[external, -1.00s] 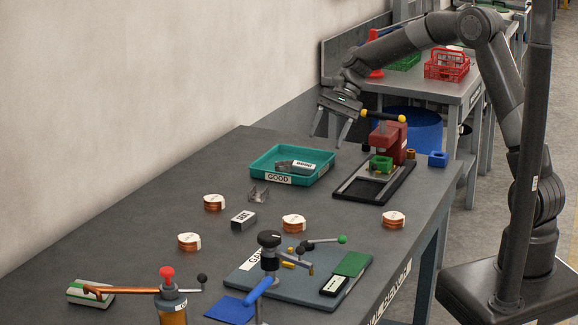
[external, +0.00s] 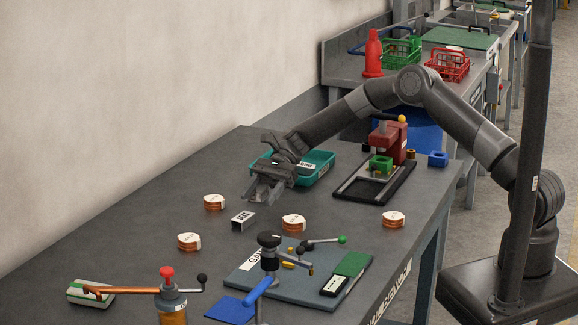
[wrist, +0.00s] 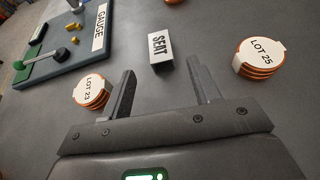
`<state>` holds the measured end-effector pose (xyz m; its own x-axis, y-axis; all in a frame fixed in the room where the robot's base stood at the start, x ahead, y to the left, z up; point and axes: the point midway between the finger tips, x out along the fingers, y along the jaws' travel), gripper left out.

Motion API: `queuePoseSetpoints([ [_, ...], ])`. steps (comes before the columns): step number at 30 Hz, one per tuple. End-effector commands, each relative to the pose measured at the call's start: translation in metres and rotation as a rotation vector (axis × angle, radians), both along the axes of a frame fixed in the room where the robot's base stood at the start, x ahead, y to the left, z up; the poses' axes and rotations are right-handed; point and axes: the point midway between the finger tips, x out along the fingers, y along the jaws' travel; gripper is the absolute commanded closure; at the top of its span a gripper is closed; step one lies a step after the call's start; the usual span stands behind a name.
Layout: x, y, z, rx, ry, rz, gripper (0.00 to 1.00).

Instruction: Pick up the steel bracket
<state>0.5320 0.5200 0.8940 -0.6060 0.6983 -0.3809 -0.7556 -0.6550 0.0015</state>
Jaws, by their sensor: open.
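My gripper (external: 264,192) is open, low over the bench in front of the green tray. A grey block marked SEAT (external: 243,220) lies just in front of my gripper. In the wrist view this block (wrist: 160,48) is beyond and between the fingertips, apart from them.
Copper coils stand around: one left (external: 214,202), one right (external: 293,222), and others nearby. The coil marked LOT 23 (wrist: 91,92) is close to the left finger. The green tray (external: 318,172) is behind my gripper. A gauge plate (external: 240,266) and a red press (external: 388,140) stand to either side.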

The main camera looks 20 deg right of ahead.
Motion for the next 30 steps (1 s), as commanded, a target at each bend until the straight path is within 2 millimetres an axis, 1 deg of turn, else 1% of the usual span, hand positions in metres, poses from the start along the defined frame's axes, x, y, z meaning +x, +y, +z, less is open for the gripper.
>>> queuePoseSetpoints([
  [1, -0.006, 0.006, -0.004, -0.001, 0.002, 0.002, 0.44],
  [4, -0.016, 0.018, -0.01, -0.001, 0.001, 0.003, 0.44],
  [11, -0.028, 0.031, -0.016, -0.001, -0.002, 0.002, 0.44],
  [20, -0.053, 0.061, -0.03, -0.002, -0.001, 0.001, 0.44],
  [22, -0.055, 0.064, -0.031, -0.001, -0.001, 0.0, 0.44],
  [27, -0.055, 0.064, -0.031, 0.0, -0.002, -0.001, 0.44],
  [30, -0.055, 0.064, -0.031, 0.0, -0.002, -0.001, 0.51],
])
